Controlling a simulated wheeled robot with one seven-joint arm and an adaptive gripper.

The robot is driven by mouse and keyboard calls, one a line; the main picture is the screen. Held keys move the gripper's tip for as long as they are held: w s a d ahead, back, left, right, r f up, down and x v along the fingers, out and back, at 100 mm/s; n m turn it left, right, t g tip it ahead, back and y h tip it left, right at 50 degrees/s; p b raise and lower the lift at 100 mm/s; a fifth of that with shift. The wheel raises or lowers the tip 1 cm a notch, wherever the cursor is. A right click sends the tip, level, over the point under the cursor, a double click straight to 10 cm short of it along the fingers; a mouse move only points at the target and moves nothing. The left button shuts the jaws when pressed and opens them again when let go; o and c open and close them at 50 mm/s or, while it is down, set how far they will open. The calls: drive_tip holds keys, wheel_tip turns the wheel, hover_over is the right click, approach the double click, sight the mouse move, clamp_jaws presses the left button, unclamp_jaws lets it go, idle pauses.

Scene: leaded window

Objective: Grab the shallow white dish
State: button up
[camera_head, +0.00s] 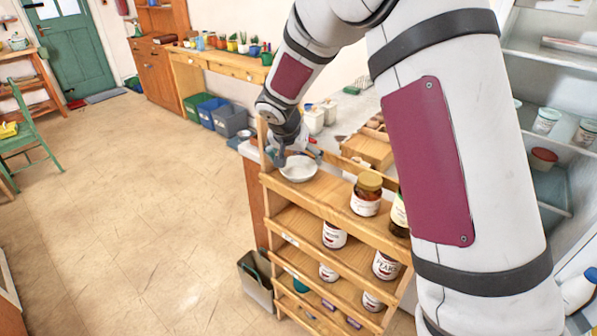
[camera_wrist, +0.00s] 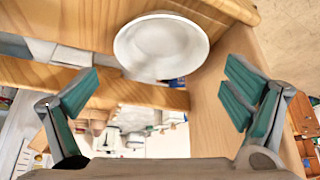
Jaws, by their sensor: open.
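The shallow white dish (camera_head: 299,168) sits on the top of a wooden shelf rack, at its left end. In the wrist view the white dish (camera_wrist: 161,46) is at the upper middle, beyond the fingertips and apart from them. My gripper (camera_head: 284,153) hangs just above and behind the dish in the head view. Its teal-padded fingers are spread wide in the wrist view (camera_wrist: 160,92), with nothing between them. The dish appears empty.
The wooden rack (camera_head: 318,189) has an upright end panel close to my gripper. A jar with a golden lid (camera_head: 367,194) and a dark bottle (camera_head: 399,214) stand right of the dish. Several jars fill the lower shelves. A counter with a wooden box (camera_head: 366,150) lies behind.

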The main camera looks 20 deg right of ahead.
sight(300, 170)
drive_tip(key=shift+p+x, duration=0.55)
drive_tip(key=shift+x, duration=2)
drive_tip(key=shift+a, duration=0.15)
drive_tip(key=shift+c, duration=0.4)
drive_tip(key=c, duration=0.9)
